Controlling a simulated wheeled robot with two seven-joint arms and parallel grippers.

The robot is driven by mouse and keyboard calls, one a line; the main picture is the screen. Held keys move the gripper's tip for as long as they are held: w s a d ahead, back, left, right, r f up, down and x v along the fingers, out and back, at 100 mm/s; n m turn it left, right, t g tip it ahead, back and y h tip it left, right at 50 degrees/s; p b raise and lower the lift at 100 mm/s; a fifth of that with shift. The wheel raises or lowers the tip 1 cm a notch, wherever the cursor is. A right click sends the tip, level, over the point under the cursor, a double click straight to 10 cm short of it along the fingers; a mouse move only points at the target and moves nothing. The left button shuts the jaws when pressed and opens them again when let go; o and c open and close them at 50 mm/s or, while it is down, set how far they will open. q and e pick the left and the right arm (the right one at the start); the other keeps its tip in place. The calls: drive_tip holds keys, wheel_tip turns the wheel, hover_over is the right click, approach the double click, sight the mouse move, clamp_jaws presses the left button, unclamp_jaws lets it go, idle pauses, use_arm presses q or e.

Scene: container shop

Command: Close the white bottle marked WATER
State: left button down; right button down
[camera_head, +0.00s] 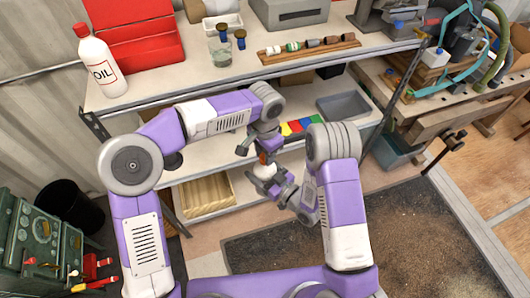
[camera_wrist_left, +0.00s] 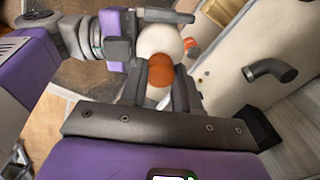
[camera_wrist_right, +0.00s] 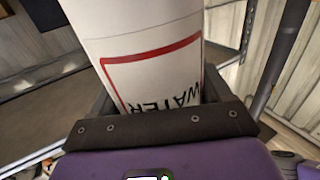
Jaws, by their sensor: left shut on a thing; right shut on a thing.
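The white bottle marked WATER (camera_wrist_right: 140,50) fills the right wrist view, with its red-framed label turned upside down. My right gripper (camera_head: 268,183) is shut around its body. In the head view a small part of the white bottle (camera_head: 262,171) shows between my grippers. My left gripper (camera_head: 265,152) is shut on an orange cap (camera_wrist_left: 160,76), directly over the bottle's top. In the left wrist view the white bottle (camera_wrist_left: 160,40) shows just beyond the cap. The cap looks in line with the bottle's neck. I cannot tell whether they touch, as the neck is hidden.
A white OIL bottle (camera_head: 98,62) and a red toolbox (camera_head: 125,38) stand on the upper shelf (camera_head: 165,85) at left. A glass jar (camera_head: 219,52) and a wooden rack (camera_head: 310,48) are beside them. A wooden crate (camera_head: 208,195) sits low behind my arms. A workbench stands right.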

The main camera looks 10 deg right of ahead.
use_arm(q)
drive_tip(key=m, duration=0.9)
drive_tip(key=shift+m, duration=0.3)
drive_tip(key=m, duration=0.5)
drive_tip(key=shift+m, duration=0.3)
drive_tip(key=m, duration=0.4)
drive_tip(key=c, duration=0.8)
unclamp_jaws()
drive_tip(key=shift+r, duration=2.2)
drive_tip(key=shift+c, duration=0.4)
